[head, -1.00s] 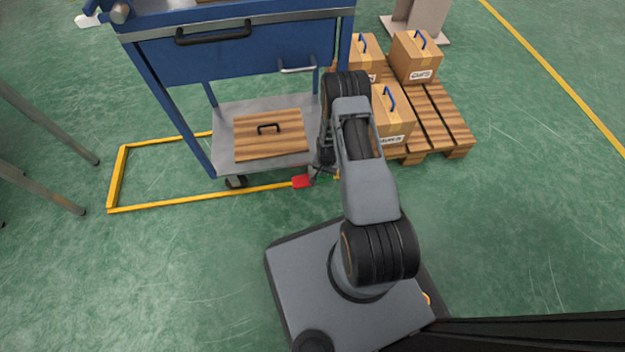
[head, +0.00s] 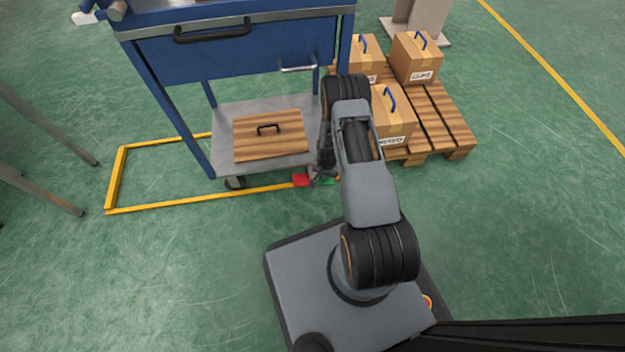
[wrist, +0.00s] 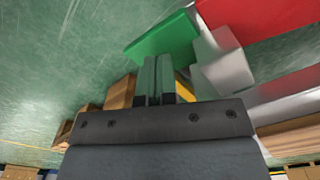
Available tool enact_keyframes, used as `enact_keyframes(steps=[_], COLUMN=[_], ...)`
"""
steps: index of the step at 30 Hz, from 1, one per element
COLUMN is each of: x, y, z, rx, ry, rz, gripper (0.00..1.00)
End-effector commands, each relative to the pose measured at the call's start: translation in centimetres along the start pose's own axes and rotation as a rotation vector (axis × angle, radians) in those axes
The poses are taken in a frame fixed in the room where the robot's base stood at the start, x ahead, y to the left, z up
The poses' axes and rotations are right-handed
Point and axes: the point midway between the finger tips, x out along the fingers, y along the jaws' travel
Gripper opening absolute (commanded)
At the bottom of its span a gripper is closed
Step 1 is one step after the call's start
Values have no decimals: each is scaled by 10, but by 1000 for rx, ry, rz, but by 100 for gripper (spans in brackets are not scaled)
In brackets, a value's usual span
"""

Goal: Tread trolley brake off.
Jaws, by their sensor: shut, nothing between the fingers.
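The blue trolley (head: 240,55) stands with its brake pedal at the front right foot. The pedal has a red tab (head: 301,180) on the left and a green tab (head: 327,182) on the right. In the wrist view the green tab (wrist: 165,38) lies just beyond my fingertips, with a grey block (wrist: 222,68) between it and the red tab (wrist: 260,14). My gripper (wrist: 156,62) is shut and empty, its tips overlapping the near edge of the green tab. Whether they touch it I cannot tell. In the head view my arm partly hides the gripper.
A pallet (head: 440,118) with several cartons stands behind my arm to the right. Yellow floor lines (head: 150,204) run around the trolley. The floor in front is clear.

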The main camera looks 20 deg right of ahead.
Motion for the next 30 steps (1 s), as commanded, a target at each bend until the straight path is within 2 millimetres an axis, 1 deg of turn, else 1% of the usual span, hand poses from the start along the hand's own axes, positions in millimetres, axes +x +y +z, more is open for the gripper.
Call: enact_keyframes(steps=[1, 24, 30], x=[-5, -70, -77], y=[0, 0, 0], z=[0, 0, 0], rx=[0, 0, 0], ry=[0, -1, -1], rz=[0, 0, 0], gripper=[0, 0, 0])
